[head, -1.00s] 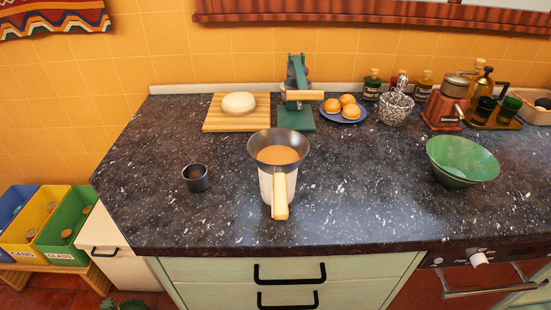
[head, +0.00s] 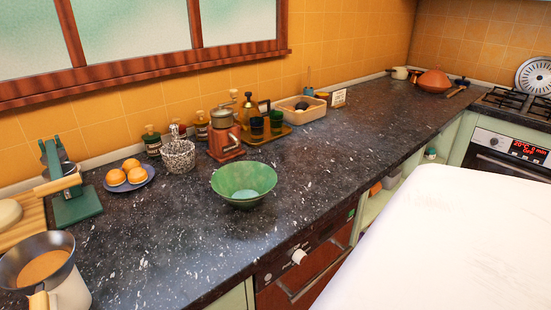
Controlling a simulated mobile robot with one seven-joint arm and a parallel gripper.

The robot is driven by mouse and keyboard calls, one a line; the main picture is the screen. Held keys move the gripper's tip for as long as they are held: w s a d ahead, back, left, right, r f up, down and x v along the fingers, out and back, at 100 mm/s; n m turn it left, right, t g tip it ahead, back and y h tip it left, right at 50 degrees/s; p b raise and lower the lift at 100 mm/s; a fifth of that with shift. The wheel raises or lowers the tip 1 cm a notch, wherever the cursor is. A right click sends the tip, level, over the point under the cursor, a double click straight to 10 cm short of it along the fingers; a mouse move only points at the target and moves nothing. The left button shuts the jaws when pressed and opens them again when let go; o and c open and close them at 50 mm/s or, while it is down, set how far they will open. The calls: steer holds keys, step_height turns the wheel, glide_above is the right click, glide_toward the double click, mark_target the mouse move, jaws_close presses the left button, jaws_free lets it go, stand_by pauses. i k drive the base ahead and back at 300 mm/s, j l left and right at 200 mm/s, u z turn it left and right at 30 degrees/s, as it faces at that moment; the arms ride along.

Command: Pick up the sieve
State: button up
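The likely sieve is a dark, wide-rimmed bowl shape (head: 57,243) with a brown inside and a pale wooden handle. It sits on or in a white cylinder (head: 72,291) on the counter, at the lower left of the head view. The frame's edge cuts off part of it, and I cannot make out any mesh. My gripper is not in view.
The dark speckled counter (head: 330,140) has bare room in the middle. A green bowl (head: 243,180), orange buns (head: 125,172), a green press (head: 77,204) and a red grinder (head: 224,142) stand on it. A large white surface (head: 465,240) fills the lower right.

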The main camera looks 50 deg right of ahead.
mark_target(36, 265)
steer(key=k+l+z, duration=0.1)
steer(key=l+z, duration=0.75)
steer(key=u, duration=2.25)
steer(key=k+l, duration=0.1)
steer(key=l, duration=0.25)
steer(key=k+l, duration=0.1)
steer(key=l, duration=0.3)
steer(key=k+l, duration=0.1)
steer(key=l, duration=0.25)
steer(key=k+l, duration=0.1)
steer(key=l, duration=0.25)
steer(key=i+l, duration=0.15)
steer(key=i, duration=0.3)
steer(key=j+u, duration=0.05)
